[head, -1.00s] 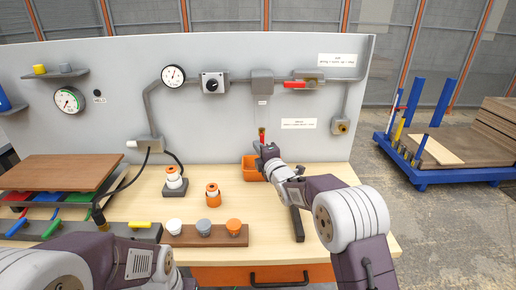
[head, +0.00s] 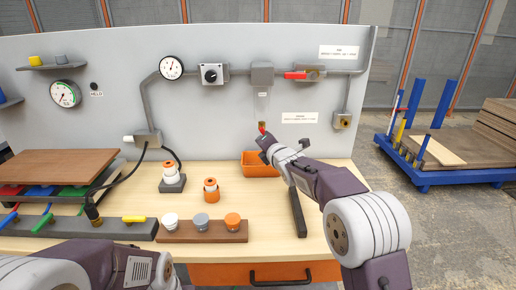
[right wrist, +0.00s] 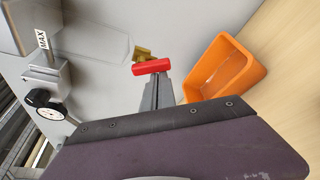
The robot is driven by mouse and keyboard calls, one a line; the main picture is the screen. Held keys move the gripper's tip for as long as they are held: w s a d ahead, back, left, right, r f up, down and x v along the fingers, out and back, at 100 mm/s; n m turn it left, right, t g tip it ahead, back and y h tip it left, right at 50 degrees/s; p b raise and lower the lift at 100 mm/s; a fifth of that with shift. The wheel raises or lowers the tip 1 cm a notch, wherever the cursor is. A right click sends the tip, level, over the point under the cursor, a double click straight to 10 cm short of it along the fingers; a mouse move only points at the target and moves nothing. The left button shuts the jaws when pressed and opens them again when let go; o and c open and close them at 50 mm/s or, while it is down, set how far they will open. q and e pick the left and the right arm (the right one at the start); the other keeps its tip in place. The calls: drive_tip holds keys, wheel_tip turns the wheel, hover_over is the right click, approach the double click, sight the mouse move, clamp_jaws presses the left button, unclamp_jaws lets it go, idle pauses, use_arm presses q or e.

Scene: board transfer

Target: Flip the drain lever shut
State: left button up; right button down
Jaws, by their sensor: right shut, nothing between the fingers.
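The drain lever is a small red handle (right wrist: 151,68) on a brass valve (right wrist: 143,53) at the wall, below the grey box and clear tube. In the head view, a red bit of the lever (head: 262,127) shows just beyond my right gripper (head: 265,138), which hides most of it. In the right wrist view, my right gripper (right wrist: 157,90) is shut and empty, its fingertips right at the middle of the red handle. I cannot tell whether they touch it. My left gripper is out of view; only my left arm shows at lower left.
An orange bin (head: 262,168) stands on the bench close below the valve. Another red-handled valve (head: 296,75) sits higher on the pipe. A dark bar (head: 297,213) lies under my right arm. Capped pieces stand on a brown strip (head: 202,236).

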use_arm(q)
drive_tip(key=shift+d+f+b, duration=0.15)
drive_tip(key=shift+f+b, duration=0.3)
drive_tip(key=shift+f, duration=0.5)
use_arm(e)
drive_tip(key=n+h, duration=0.1)
drive_tip(key=n, duration=0.1)
drive_tip(key=d+n+h, duration=0.1)
drive_tip(key=n, duration=0.1)
drive_tip(key=n+g+h, duration=0.1)
drive_tip(key=n, duration=0.1)
drive_tip(key=shift+d+r, duration=0.4)
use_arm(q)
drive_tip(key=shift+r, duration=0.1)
use_arm(e)
drive_tip(key=shift+r, duration=0.1)
